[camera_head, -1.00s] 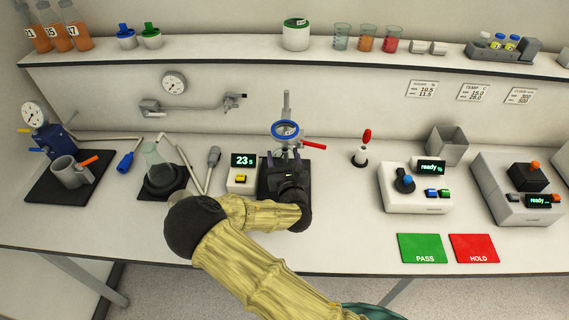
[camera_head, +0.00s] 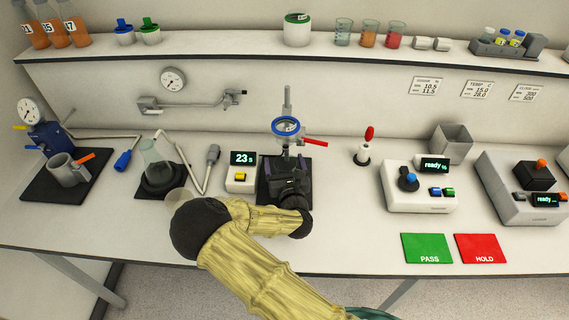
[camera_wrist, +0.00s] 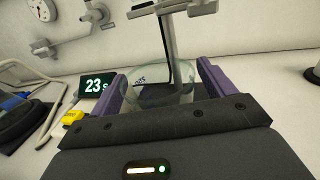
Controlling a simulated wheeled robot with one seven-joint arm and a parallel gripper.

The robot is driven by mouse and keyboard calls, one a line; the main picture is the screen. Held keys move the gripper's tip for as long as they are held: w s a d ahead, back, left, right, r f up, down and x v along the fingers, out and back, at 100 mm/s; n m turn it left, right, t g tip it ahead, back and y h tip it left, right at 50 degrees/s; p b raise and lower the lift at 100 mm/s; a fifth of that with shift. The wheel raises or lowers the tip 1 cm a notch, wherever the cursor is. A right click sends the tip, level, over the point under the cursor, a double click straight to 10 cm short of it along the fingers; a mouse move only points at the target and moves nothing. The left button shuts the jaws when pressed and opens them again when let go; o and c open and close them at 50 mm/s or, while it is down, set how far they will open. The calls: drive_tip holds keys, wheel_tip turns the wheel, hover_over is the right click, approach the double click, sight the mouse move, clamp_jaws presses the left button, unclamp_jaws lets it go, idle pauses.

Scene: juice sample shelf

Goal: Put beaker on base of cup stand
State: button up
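The cup stand stands at the middle of the bench, with a blue ring (camera_head: 285,127) on an upright post and a black base (camera_head: 268,172). Its grey post (camera_wrist: 167,42) rises behind the beaker in the wrist view. The clear glass beaker (camera_wrist: 160,94) is upright between the purple fingers of my gripper (camera_wrist: 160,90), which meet it on both sides. In the head view my gripper (camera_head: 288,185) is low over the stand base, below the ring, and hides the beaker. I cannot tell whether the beaker's bottom touches the base.
A timer (camera_head: 242,173) stands close left of the stand, with a flask (camera_head: 157,165) further left. A red-handled tool (camera_head: 365,145) and a ready-lit device (camera_head: 418,185) are to the right. Green PASS (camera_head: 427,247) and red HOLD (camera_head: 481,247) pads lie in front.

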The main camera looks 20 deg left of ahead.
drive_tip(key=shift+s+d+r, duration=0.1)
drive_tip(key=b+v, duration=0.3)
drive_tip(key=v, duration=0.8)
drive_tip(key=shift+s+d, duration=0.15)
drive_tip(key=shift+s, duration=0.2)
